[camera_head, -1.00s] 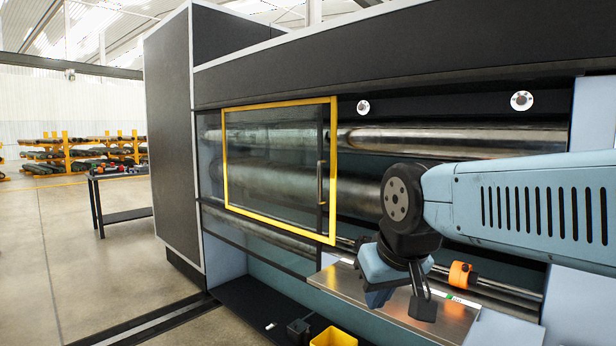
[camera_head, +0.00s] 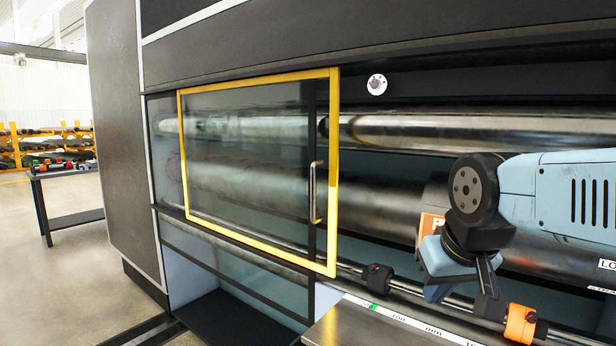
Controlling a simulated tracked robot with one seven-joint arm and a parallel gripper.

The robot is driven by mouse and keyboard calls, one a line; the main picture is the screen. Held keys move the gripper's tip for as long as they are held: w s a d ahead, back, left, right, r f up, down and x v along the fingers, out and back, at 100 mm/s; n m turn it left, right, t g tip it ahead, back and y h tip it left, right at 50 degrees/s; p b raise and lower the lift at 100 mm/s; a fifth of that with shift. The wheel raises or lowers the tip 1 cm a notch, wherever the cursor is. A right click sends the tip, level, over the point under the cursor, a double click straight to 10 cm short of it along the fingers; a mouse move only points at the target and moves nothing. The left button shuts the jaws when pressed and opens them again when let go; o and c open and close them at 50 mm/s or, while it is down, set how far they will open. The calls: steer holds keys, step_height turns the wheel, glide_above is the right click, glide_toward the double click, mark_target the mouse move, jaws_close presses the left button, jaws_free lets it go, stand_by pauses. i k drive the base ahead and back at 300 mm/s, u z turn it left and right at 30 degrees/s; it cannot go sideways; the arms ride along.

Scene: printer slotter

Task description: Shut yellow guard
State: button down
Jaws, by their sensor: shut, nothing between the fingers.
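The yellow guard (camera_head: 335,130) is a clear panel in a yellow frame. It covers the left part of the machine's roller opening, and the opening to its right is uncovered. An upright metal handle (camera_head: 313,192) is near the guard's right edge. My gripper (camera_head: 437,290) is shut and empty, tilted downward to the right of the guard. It is apart from the handle, in front of the lower shaft. Its fingertips are small and partly unclear in this view.
Long metal rollers (camera_head: 440,132) run across the opening. Below, a shaft carries black collars (camera_head: 377,278) and an orange collar (camera_head: 521,323), with a ruler strip (camera_head: 405,322) under it. A metal plate (camera_head: 350,328) is at the bottom. A table (camera_head: 62,173) stands far left.

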mark_target(332, 123)
steer(key=u, duration=0.35)
steer(key=i, duration=1.1)
steer(key=u, duration=0.65)
